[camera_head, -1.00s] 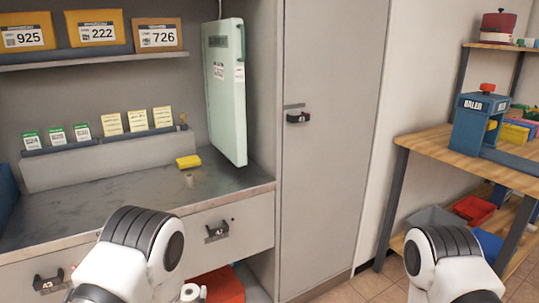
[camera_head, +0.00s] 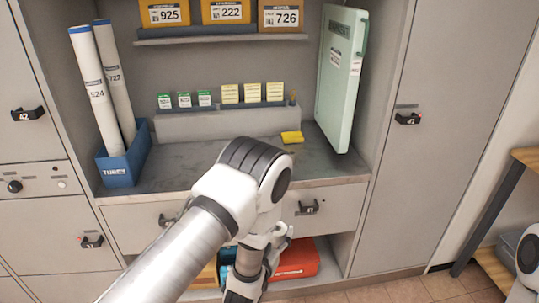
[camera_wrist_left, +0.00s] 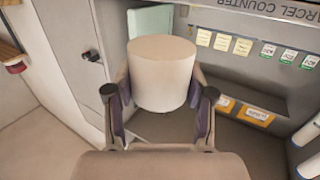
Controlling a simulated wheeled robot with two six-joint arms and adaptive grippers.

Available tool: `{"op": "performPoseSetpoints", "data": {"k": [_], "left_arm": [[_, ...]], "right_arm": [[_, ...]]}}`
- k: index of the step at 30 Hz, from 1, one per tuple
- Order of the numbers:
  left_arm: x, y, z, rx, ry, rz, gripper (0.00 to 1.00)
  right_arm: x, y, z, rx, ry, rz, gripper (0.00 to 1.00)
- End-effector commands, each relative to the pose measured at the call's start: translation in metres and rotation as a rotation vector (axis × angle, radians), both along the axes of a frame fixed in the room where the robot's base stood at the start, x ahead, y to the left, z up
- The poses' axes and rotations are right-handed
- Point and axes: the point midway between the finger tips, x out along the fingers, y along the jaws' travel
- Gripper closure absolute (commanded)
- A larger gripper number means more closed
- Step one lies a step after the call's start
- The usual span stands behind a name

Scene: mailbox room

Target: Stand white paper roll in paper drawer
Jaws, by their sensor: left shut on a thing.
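My left gripper (camera_wrist_left: 160,115) is shut on the white paper roll (camera_wrist_left: 160,75), a short plain cylinder between its two fingers in the left wrist view. In the head view the left gripper (camera_head: 245,287) hangs low in front of the counter, and I cannot make out the roll there. Two drawer fronts under the counter appear closed: a left one (camera_head: 130,228) and a right one (camera_head: 340,205). I cannot tell which is the paper drawer. My right gripper is out of view.
The grey counter (camera_head: 185,165) holds a blue bin (camera_head: 122,170) with two long tubes (camera_head: 92,90) and a yellow block (camera_head: 292,138). A red-orange box (camera_head: 293,260) is on the lower shelf. Tall locker doors flank the counter.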

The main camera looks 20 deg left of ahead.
Motion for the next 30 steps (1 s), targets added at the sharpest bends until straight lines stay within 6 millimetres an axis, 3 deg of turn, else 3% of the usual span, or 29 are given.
{"op": "performPoseSetpoints", "data": {"k": [5, 8, 12, 18, 21, 30], "left_arm": [[0.009, 0.013, -0.027, -0.002, -0.001, 0.014, 0.82], [0.024, 0.037, -0.037, -0.002, -0.006, 0.054, 0.82], [0.05, 0.086, -0.042, -0.005, -0.009, 0.137, 0.82], [0.077, 0.165, -0.021, -0.007, -0.01, 0.276, 0.82], [0.079, 0.186, -0.008, -0.005, -0.005, 0.317, 0.82], [0.08, 0.19, 0.005, 0.001, 0.0, 0.325, 0.82]], "right_arm": [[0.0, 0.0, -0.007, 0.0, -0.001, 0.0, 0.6], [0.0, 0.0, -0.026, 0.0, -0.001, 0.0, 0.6], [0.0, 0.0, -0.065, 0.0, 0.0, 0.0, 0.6], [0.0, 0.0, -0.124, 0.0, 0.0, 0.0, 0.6], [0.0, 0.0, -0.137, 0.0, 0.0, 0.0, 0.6], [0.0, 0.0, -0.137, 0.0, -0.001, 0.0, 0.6]]}}
